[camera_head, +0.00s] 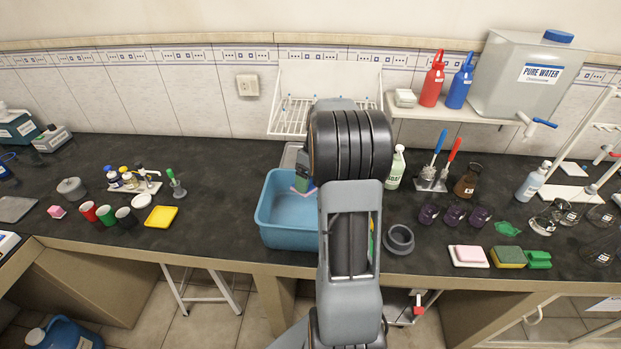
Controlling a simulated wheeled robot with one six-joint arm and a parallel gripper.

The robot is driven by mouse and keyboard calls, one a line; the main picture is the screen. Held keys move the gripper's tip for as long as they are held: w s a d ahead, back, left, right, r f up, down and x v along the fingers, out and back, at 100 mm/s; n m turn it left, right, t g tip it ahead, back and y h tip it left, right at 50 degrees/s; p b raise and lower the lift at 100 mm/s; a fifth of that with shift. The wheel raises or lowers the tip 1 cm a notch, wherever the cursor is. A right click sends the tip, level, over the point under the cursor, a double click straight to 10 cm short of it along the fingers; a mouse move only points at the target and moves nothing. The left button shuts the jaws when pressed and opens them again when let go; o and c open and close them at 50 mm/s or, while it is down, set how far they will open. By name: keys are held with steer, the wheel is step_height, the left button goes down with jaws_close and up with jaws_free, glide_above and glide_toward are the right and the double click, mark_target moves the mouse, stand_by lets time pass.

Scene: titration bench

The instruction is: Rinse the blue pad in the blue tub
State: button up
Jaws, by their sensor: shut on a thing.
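The blue tub (287,237) stands on the dark bench, left of my arm, and its right side is partly hidden by the arm. My gripper (304,180) is over the back right part of the tub, mostly hidden behind my own arm. I cannot tell whether the pad touches water or the tub wall.
A white drying rack (300,127) is on the wall behind. A soap bottle (396,168) and a grey ring (399,240) are right of my arm. Purple-filled beakers (454,214) stand farther right.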

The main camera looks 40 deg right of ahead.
steer(key=shift+f+b, duration=2.35)
steer(key=shift+f, duration=1.55)
steer(key=shift+r, duration=0.1)
steer(key=shift+r+p, duration=3.8)
steer(key=shift+r, duration=1.15)
steer(key=shift+r+p, duration=1.6)
steer(key=shift+r, duration=0.45)
steer(key=shift+f, duration=0.1)
